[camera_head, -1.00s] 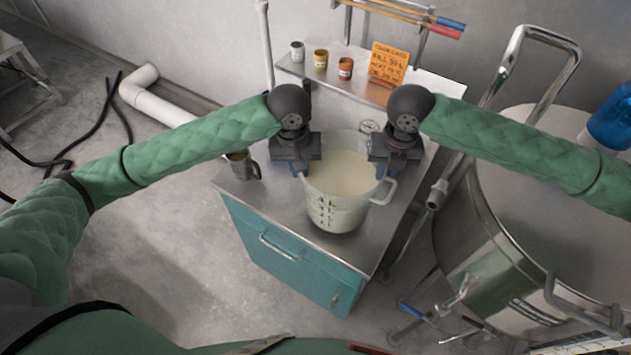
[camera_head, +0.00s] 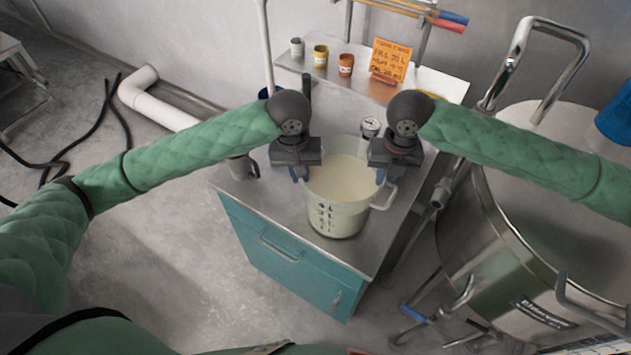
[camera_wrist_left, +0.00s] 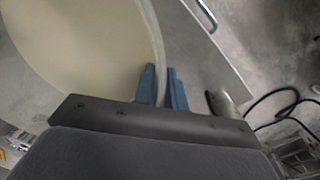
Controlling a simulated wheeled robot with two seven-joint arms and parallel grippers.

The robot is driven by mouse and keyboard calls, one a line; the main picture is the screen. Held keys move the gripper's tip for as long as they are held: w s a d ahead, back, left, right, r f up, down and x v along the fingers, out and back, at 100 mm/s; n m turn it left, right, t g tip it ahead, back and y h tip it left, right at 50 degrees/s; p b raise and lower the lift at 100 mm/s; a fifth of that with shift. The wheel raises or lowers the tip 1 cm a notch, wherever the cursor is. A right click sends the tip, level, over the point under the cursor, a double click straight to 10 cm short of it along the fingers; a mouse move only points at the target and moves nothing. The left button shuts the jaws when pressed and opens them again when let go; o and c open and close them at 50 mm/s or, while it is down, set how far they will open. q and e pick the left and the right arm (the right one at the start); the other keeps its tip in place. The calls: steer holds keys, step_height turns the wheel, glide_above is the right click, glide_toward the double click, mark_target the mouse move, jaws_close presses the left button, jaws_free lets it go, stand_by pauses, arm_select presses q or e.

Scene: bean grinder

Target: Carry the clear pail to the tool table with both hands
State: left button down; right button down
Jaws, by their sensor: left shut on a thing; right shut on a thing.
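The clear pail (camera_head: 338,217) has dark volume marks and holds pale cream contents. It is upright over the steel-topped teal cabinet table (camera_head: 285,205); I cannot tell whether its base touches the top. My left gripper (camera_head: 300,173) is shut on the pail's left wall at the rim. In the left wrist view, its blue fingers (camera_wrist_left: 163,88) straddle the rim of the pail (camera_wrist_left: 85,45). My right gripper (camera_head: 385,177) is at the pail's right side by the handle, shut on the pail; its fingertips are partly hidden.
A metal mug (camera_head: 242,167) stands at the table's left edge. A gauge (camera_head: 370,126) is behind the pail. A shelf with small pots and an orange sign (camera_head: 391,58) is at the back. A large steel tank (camera_head: 490,240) stands close on the right.

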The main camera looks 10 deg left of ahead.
arm_select(q)
steer(key=shift+w+a+f+b, duration=0.1)
steer(key=shift+a+f+b, duration=0.15)
steer(key=shift+f+b, duration=0.3)
arm_select(e)
steer(key=shift+w+d+f, duration=0.1)
steer(key=shift+d+f, duration=0.15)
steer(key=shift+f, duration=0.3)
arm_select(q)
steer(key=c, duration=1.8)
jaws_free()
steer(key=shift+f, duration=0.1)
arm_select(e)
steer(key=c, duration=1.8)
jaws_free()
steer(key=shift+f, duration=0.1)
arm_select(q)
steer(key=o, duration=0.3)
arm_select(e)
steer(key=o, duration=0.3)
arm_select(q)
steer(key=shift+o, duration=0.2)
steer(key=shift+s+d, duration=0.15)
steer(key=shift+s, duration=0.05)
arm_select(e)
steer(key=shift+o, duration=0.2)
steer(key=shift+s+a, duration=0.15)
steer(key=shift+s, duration=0.05)
